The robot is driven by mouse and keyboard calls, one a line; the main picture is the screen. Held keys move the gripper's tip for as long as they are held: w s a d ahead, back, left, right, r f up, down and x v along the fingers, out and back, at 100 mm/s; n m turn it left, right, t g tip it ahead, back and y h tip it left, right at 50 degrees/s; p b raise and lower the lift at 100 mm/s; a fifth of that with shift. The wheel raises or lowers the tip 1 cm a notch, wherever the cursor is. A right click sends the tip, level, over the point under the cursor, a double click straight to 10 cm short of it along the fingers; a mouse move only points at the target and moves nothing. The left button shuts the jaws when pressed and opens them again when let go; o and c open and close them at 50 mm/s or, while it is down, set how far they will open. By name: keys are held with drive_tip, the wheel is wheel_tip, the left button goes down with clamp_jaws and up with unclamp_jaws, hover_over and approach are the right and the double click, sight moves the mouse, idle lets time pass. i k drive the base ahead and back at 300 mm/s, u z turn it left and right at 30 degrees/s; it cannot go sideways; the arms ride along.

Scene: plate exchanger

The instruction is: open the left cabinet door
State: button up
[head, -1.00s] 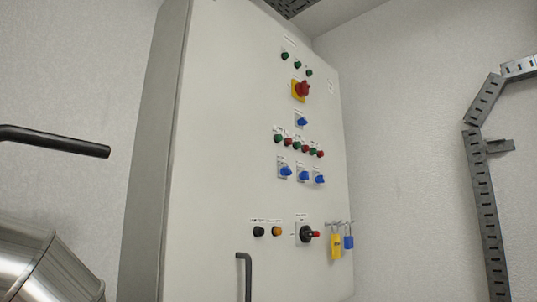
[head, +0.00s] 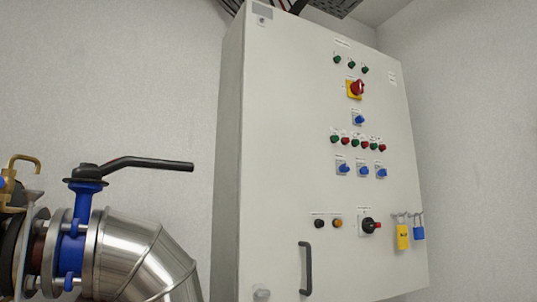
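The cabinet (head: 285,170) is a tall light-grey box on the wall, right of centre in the head view. Its front door (head: 275,120) looks shut and carries buttons and switches. A dark bar handle (head: 307,268) stands upright low on the left part of the front. I cannot tell from this view whether the front has a second door. My gripper is not in view.
A steel pipe elbow (head: 150,262) and a blue valve (head: 72,245) with a black lever (head: 145,163) stand at the left, before the cabinet's side.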

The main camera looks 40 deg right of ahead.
sight(296, 96)
drive_tip(key=u, duration=0.8)
drive_tip(key=i, duration=0.85)
drive_tip(key=z, duration=2.25)
drive_tip(key=k, duration=0.4)
drive_tip(key=u, duration=0.3)
drive_tip(key=i, duration=0.45)
